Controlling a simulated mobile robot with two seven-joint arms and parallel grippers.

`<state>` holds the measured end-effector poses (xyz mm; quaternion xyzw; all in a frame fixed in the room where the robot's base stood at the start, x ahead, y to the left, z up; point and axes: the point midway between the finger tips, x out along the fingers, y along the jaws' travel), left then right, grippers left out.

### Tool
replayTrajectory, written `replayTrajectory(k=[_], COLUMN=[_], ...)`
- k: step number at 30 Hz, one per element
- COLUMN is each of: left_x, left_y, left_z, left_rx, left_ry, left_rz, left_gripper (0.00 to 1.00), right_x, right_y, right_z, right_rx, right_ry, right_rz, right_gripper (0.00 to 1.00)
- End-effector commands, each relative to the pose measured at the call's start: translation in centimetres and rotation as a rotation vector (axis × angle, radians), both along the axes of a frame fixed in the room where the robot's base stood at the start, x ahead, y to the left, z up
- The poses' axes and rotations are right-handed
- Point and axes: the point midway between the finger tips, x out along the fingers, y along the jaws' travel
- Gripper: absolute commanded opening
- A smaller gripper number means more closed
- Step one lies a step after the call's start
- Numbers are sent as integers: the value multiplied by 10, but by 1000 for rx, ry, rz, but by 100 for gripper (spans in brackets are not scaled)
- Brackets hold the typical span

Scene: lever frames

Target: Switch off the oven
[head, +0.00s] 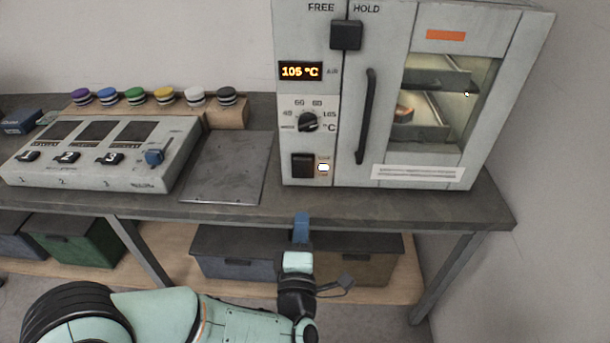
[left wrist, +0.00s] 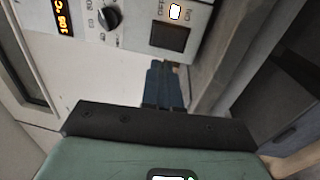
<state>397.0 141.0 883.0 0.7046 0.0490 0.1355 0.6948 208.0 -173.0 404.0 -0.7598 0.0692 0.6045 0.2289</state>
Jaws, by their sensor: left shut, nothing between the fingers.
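The oven (head: 350,150) is a pale grey cabinet at the back right of the bench. Its display (head: 300,71) reads 105 °C, and a round black dial (head: 309,122) sits below it. At the bottom of the panel is a dark square switch (head: 302,165) with a lit lamp (head: 323,167) beside it. The switch also shows in the left wrist view (left wrist: 170,37), near the blue fingertips. My left gripper (head: 301,222) is shut and empty, at the bench's front edge, below and apart from the switch. My right gripper is not in view.
A black slider (head: 346,35) marked FREE and HOLD is on top of the panel, and a door handle (head: 366,115) stands to the right. A control box (head: 100,150) and several coloured knobs (head: 135,94) are at left. A flat plate (head: 228,165) lies between.

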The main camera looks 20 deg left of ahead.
Motion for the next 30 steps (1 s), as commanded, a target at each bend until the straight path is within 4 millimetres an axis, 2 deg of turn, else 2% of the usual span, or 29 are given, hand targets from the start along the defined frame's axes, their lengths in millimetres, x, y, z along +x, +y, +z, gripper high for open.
replayTrajectory(k=[18,24,30], left_x=[111,127,129], left_y=[30,34,35], left_z=[12,15,15], left_rx=[2,1,1], left_ry=[2,3,2], left_rz=[2,0,0], left_gripper=[0,0,0], right_x=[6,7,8], right_y=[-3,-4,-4], right_z=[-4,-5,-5], right_rx=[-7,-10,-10], right_ry=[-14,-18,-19], right_rz=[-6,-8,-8], right_gripper=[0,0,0])
